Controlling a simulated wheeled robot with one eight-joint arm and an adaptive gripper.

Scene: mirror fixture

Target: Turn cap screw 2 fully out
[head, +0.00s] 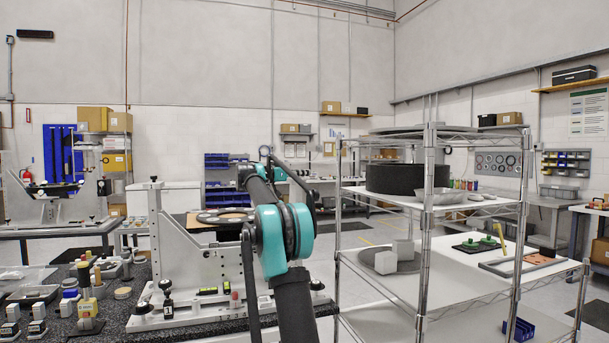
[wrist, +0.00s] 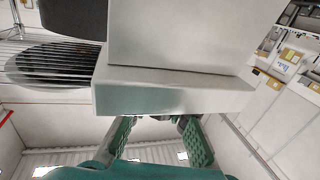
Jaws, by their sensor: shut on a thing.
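My gripper (wrist: 158,122) shows in the wrist view as two green ribbed fingers, apart, with their tips at the lower edge of a pale grey block (wrist: 170,92). The fingers are shut on this block, which hides the contact. In the head view my arm reaches away from me and its end is hidden behind its own teal joint. The pale mirror fixture (head: 176,240) stands left of my arm on a dark speckled table. Small knobs and fittings sit along its base. I cannot make out which is cap screw 2, and no screw shows in the wrist view.
A wire shelf rack (head: 428,220) stands close on the right, with a large black drum (head: 407,179) and two white cubes (head: 385,262) on it. Several small tools and parts crowd the dark table (head: 115,325) at left. Open floor lies behind, between fixture and rack.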

